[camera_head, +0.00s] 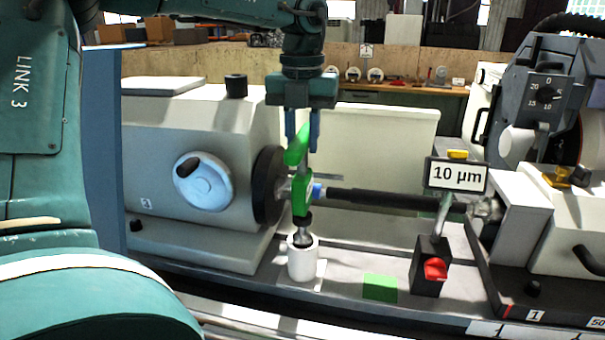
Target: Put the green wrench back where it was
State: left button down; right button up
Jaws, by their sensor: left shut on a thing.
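My left gripper (302,128) points down from the top, in front of the pale grinder head. Its blue fingers are shut on the upper green part of the green wrench (297,150). The wrench hangs roughly upright, with a green lower part (301,196) in front of the dark chuck and shaft end. A dark and metallic end below it meets the top of a white cup-like holder (302,262); I cannot tell whether it sits in the holder or just above it. My right gripper is not in view.
A dark shaft (380,199) runs right from the chuck (268,186). A gauge display (456,176) reading 10 µm stands on a black base with a red knob (435,269). A flat green square (380,288) lies on the bed, with clear space around it.

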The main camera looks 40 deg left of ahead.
aim_at(302, 172)
pick_arm(q)
jog(key=shift+f+p, duration=0.35)
jog(key=shift+f, duration=3.15)
jog(key=c, duration=1.2)
grip_release()
notch_tip(302, 172, up, 12)
jog(key=shift+s+d+r+b, duration=0.1)
jog(key=shift+b, duration=0.4)
